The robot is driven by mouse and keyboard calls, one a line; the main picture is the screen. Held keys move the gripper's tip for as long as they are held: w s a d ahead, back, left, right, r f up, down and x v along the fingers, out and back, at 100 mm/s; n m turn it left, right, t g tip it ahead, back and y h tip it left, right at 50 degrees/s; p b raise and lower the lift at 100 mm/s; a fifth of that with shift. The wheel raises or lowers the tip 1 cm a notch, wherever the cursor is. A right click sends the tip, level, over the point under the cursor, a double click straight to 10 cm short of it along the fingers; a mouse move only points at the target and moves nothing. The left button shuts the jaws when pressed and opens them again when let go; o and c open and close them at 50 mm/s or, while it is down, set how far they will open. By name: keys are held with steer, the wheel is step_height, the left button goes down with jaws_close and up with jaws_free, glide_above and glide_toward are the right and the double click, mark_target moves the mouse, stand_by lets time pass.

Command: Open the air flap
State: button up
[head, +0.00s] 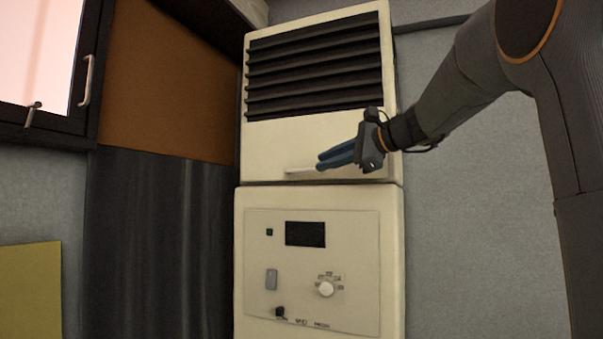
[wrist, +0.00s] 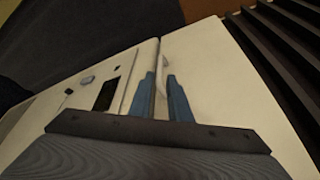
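The air flap (head: 262,140) is the cream upper front of the wall unit, with dark slats above its plain lower part. It looks closed, flush over the lower box. Its pale bar handle (head: 299,170) lies near the flap's bottom edge. My gripper (head: 318,163) reaches in from the right, with its blue fingers at the right end of the handle. In the wrist view the handle (wrist: 164,65) runs into the narrow gap between the two fingers (wrist: 161,82). I cannot tell whether the fingers press on it. The fingers hide part of the handle.
Below the flap is a control panel (head: 355,235) with a dark display (head: 305,234) and a round knob (head: 326,289). A dark window frame with handles (head: 87,80) is at the upper left. Bare grey wall (head: 475,200) shows right of the unit.

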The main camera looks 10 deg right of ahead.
mark_target(308, 169)
steer(key=p+x, duration=0.2)
steer(key=x, duration=0.6)
steer(key=shift+w+a+f, duration=0.1)
steer(key=shift+w+f, duration=0.1)
steer(key=shift+w, duration=0.2)
steer(key=shift+c, duration=0.3)
jaws_close()
